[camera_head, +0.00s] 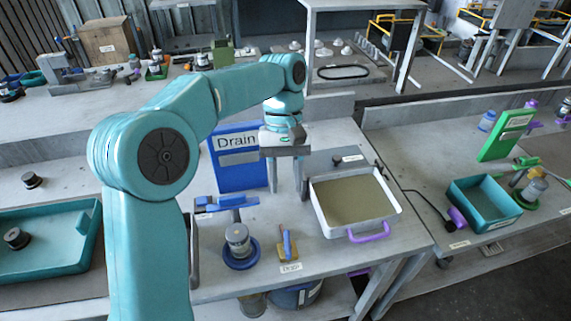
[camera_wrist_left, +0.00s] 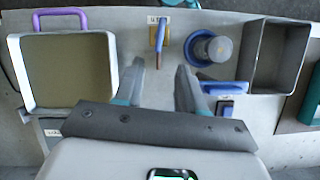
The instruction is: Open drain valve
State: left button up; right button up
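The drain valve (camera_head: 287,245) has a blue lever on a yellow base, beside a small "Drain" label (camera_head: 291,267) on the grey table. In the left wrist view the blue lever (camera_wrist_left: 160,38) lies ahead of my fingertips, roughly in line with the gap between them. My right gripper is in neither view.
A white-rimmed tray (camera_head: 409,210) with a purple handle stands right of the valve. A jar on a blue base (camera_head: 238,240) stands left of it, with a blue fixture (camera_head: 225,203) behind. A grey open bin (camera_wrist_left: 262,88) shows in the wrist view.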

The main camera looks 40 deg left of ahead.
pick_arm(q)
jog(key=shift+v, duration=1.25)
